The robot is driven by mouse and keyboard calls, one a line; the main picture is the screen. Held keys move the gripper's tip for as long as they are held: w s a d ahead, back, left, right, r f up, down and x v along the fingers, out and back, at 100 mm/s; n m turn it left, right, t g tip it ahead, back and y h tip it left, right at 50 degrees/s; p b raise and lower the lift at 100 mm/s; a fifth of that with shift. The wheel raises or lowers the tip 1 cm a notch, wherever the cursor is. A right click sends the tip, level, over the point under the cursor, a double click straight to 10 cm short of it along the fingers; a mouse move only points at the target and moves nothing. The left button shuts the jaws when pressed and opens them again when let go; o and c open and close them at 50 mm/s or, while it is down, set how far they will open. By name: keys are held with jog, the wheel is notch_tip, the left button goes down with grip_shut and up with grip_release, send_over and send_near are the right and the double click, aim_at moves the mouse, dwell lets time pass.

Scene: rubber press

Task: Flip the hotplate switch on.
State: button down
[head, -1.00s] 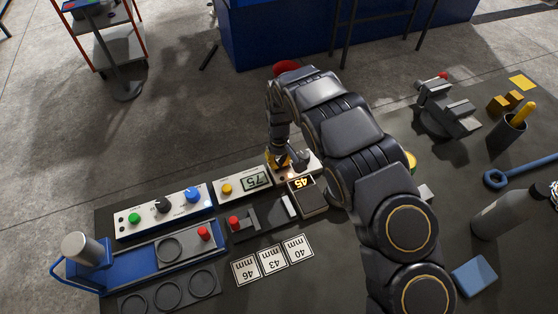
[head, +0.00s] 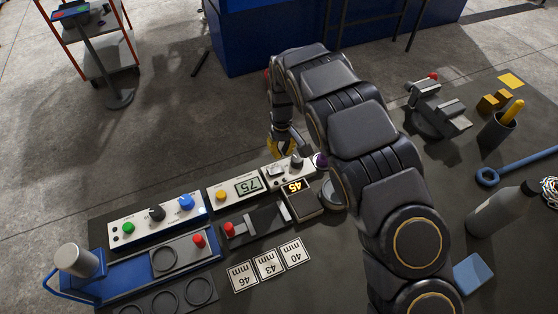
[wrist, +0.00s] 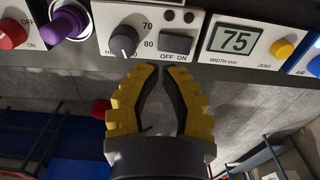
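The hotplate panel (head: 268,184) is a pale box with a grey knob (wrist: 124,41), marks 70 and 80, and a black rocker switch (wrist: 175,42) above the words OFF ON. Which way the rocker is tipped I cannot tell. My gripper (wrist: 162,68) has yellow-and-black fingers whose tips are almost together, with nothing between them. In the wrist view the tips are just below the panel's edge, in line with the switch and apart from it. In the head view my gripper (head: 284,152) hangs by the panel's far edge.
A purple knob (wrist: 66,22) and a red knob (wrist: 10,33) are on the other side. Open floor lies beyond the bench.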

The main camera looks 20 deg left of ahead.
notch_tip(320, 180, up, 8)
jog(key=shift+w+d, duration=0.45)
jog(key=shift+r, duration=0.1)
jog(key=shift+s+a+r+g+y, duration=0.15)
jog(key=shift+s+a+g+y, duration=0.35)
jog(key=shift+a+y, duration=0.15)
send_near(272, 170)
jog(key=f, duration=0.5)
jog(key=a+f, duration=0.1)
jog(key=f, duration=0.2)
jog(key=shift+s, duration=0.35)
